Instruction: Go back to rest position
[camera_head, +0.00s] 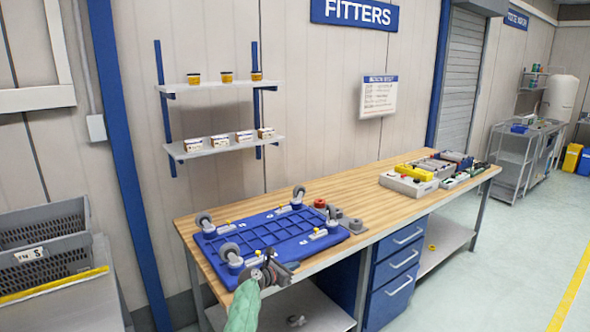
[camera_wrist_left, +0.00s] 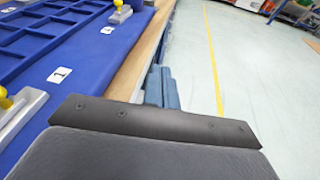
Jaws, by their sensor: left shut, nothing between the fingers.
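My left gripper (camera_head: 272,272) is at the front edge of the workbench, by the near corner of the blue tray; its green-sleeved arm comes in from the bottom. It is shut and holds nothing. In the left wrist view a dark grey part of it (camera_wrist_left: 150,140) fills the bottom, with the blue tray (camera_wrist_left: 68,95) to its left and open floor to its right. I cannot tell from these views whether the gripper touches the tray. My right gripper is not in view.
The wooden workbench (camera_head: 345,185) carries the blue tray (camera_head: 253,238) with upright caster wheels at its corners. Grey bins with parts (camera_head: 408,184) stand at the bench's far right. Grey crates (camera_head: 45,258) are at the left. The floor (camera_head: 480,275) at right is mostly clear.

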